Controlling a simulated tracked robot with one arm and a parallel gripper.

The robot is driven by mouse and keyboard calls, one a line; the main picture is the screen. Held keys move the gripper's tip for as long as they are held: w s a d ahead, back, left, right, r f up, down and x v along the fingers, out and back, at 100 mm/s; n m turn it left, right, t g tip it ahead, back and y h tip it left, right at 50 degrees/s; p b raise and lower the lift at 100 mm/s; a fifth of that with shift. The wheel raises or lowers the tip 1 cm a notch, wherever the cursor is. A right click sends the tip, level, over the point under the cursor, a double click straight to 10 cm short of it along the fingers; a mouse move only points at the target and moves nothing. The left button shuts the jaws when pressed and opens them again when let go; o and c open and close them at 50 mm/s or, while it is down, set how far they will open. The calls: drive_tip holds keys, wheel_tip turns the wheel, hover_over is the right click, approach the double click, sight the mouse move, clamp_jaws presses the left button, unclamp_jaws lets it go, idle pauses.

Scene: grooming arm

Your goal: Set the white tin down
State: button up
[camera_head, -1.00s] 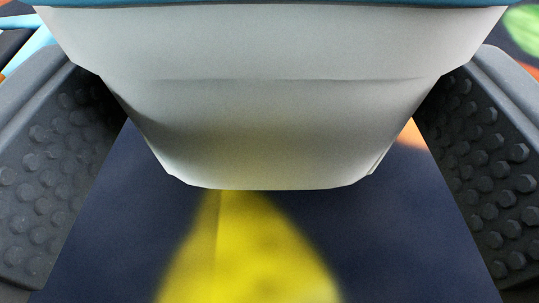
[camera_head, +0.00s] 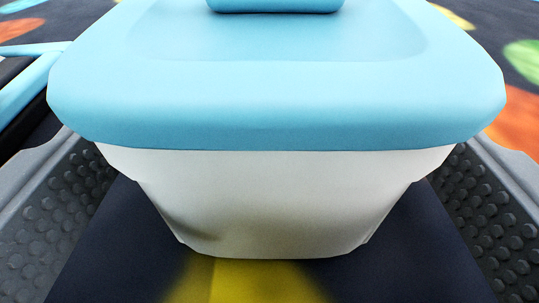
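The white tin (camera_head: 275,195) fills the middle of the head camera view, with its light blue lid (camera_head: 280,110) and a raised part on top (camera_head: 275,5). My gripper (camera_head: 275,215) has one grey, studded finger on each side of it. The fingers appear shut on the tin's sides, though the tin and lid hide the contact. The tin looks upright. I cannot tell whether its base touches the surface below.
Below and around is a dark blue patterned floor (camera_head: 440,255) with a blurred yellow patch (camera_head: 250,285). Orange and green patches show at the right. A light blue bar (camera_head: 30,85) with a black part stands at the far left.

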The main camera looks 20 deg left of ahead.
drive_tip(key=p+v, duration=0.3)
drive_tip(key=v, duration=0.8)
drive_tip(key=shift+s, duration=0.2)
drive_tip(key=w+r+n+t+h, duration=0.15)
drive_tip(key=w+r+h, duration=0.45)
drive_tip(key=r, duration=1)
drive_tip(key=w+a+r+m+t+h, duration=0.1)
drive_tip(key=a+r+m+h, duration=0.15)
drive_tip(key=r, duration=0.75)
drive_tip(key=a+r+m+t+h, duration=0.1)
drive_tip(key=a+r, duration=0.3)
drive_tip(key=r, duration=0.7)
drive_tip(key=s+a+r+m+g, duration=0.2)
drive_tip(key=s+a+r+m, duration=0.1)
drive_tip(key=s+a+r, duration=0.75)
drive_tip(key=s+a+r+n+g+y, duration=0.1)
drive_tip(key=s+a+r+y, duration=0.3)
drive_tip(key=s+a, duration=0.3)
drive_tip(key=shift+s+a, duration=0.2)
drive_tip(key=shift+s, duration=0.95)
